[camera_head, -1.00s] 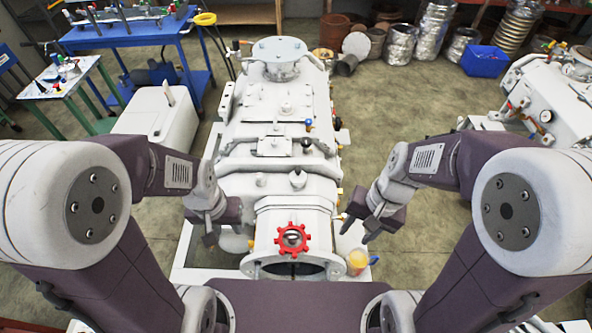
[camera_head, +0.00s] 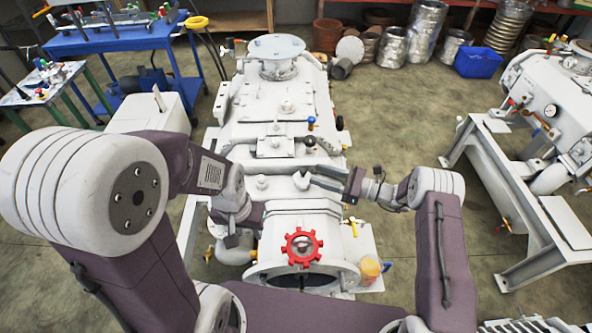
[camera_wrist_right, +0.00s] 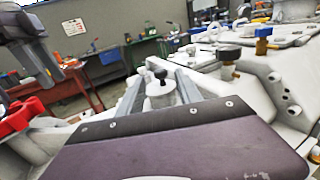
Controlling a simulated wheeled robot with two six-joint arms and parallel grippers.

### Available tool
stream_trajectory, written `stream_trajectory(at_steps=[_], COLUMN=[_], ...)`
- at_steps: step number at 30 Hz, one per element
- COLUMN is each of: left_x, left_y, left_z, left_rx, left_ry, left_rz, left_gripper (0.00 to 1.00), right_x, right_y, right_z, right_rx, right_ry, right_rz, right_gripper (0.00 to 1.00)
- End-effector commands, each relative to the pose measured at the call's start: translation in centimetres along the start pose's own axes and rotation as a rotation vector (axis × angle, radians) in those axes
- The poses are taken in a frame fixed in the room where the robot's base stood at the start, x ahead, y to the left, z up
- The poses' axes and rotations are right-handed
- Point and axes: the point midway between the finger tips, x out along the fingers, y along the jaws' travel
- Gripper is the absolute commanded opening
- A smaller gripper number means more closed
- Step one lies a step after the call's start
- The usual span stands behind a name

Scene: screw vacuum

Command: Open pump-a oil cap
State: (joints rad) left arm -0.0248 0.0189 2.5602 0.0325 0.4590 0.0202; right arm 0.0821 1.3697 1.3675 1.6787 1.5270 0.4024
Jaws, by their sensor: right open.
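A white pump (camera_head: 275,105) fills the middle of the head view. A small white cap-like fitting (camera_head: 301,181) stands on its top, behind the red handwheel (camera_head: 301,247); I take it for the oil cap. My right gripper (camera_head: 313,177) reaches in from the right, its two fingers spread at the fitting. In the right wrist view, the open fingers (camera_wrist_right: 158,82) lie either side of a white cylindrical fitting (camera_wrist_right: 160,97) with a dark knob; contact is unclear. My left gripper (camera_head: 232,236) hangs over the pump's left side, its jaw opening unclear.
A fitting with a black knob (camera_head: 307,143) and a blue-topped one (camera_head: 311,121) stand farther back on the pump. A yellowish cup (camera_head: 369,269) is at the front right. A second white machine (camera_head: 550,105) stands right, with open floor between.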

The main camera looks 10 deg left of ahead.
Motion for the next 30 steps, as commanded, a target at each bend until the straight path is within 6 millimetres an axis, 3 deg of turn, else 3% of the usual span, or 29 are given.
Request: stream_trajectory(at_steps=[12, 16, 24, 28, 30], left_x=[-1.3, -1.3, -1.3, -1.3, -1.3], left_y=[0.0, 0.0, 0.0, 0.0, 0.0], left_z=[-0.1, -0.1, -0.1, -0.1, -0.1], left_rx=[0.0, 0.0, 0.0, 0.0, 0.0], left_ry=[0.0, 0.0, 0.0, 0.0, 0.0], left_rz=[0.0, 0.0, 0.0, 0.0, 0.0], left_gripper=[0.36, 0.36, 0.36, 0.36, 0.36], right_x=[7.5, 8.7, 8.9, 8.9, 8.9], right_y=[0.2, 0.1, 0.1, 0.1, 0.1], right_z=[0.1, 0.1, 0.0, 0.1, 0.1], right_rx=[-0.001, -0.001, 0.0, 0.0, -0.001], right_ry=[0.002, 0.002, 0.002, 0.002, 0.002], right_rz=[0.005, 0.003, 0.002, 0.002, 0.002], right_gripper=[0.42, 0.42, 0.42, 0.05, 0.0])
